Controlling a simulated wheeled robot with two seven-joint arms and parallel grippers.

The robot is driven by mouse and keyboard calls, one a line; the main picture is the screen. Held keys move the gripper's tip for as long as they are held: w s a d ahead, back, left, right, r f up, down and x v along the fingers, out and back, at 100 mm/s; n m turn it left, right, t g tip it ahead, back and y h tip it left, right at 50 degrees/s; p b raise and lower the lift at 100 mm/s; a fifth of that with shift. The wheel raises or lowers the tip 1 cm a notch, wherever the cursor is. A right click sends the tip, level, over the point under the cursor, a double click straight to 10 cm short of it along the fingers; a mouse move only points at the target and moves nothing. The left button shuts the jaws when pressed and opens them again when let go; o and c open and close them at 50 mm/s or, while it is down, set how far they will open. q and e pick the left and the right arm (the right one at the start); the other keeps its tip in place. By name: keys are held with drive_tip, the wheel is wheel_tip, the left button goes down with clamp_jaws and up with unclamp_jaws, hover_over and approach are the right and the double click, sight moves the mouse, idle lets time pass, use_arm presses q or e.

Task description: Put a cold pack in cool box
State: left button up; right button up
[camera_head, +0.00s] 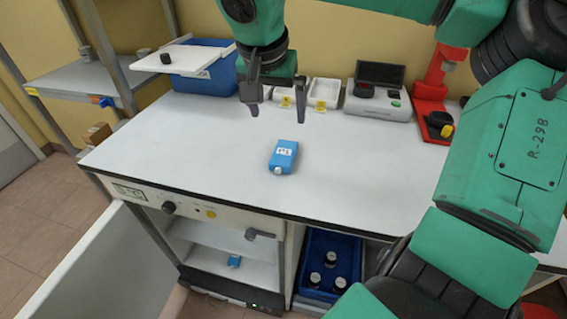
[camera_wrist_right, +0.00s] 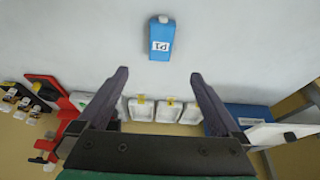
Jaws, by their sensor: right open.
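A blue cold pack (camera_head: 284,156) with a white cap and a white label lies on the white worktop. It also shows in the right wrist view (camera_wrist_right: 161,40), beyond my fingertips. My right gripper (camera_head: 277,113) is open and empty, above the worktop and behind the pack, apart from it. Its two fingers also show in the right wrist view (camera_wrist_right: 158,75). Another small blue pack (camera_head: 234,261) lies in the open cabinet below. My left gripper is not in view.
White trays (camera_head: 324,94) with yellow labels, a grey instrument (camera_head: 378,95) and a red stand (camera_head: 431,100) line the back. The cabinet door (camera_head: 108,270) hangs open. A blue crate (camera_head: 329,250) below holds several bottles. The worktop around the pack is clear.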

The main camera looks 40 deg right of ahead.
sight(284, 152)
drive_tip(key=p+x, duration=0.1)
drive_tip(key=x, duration=1.4)
drive_tip(key=shift+f, duration=0.35)
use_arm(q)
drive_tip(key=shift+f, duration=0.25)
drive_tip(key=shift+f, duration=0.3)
use_arm(e)
drive_tip(key=shift+f, duration=0.2)
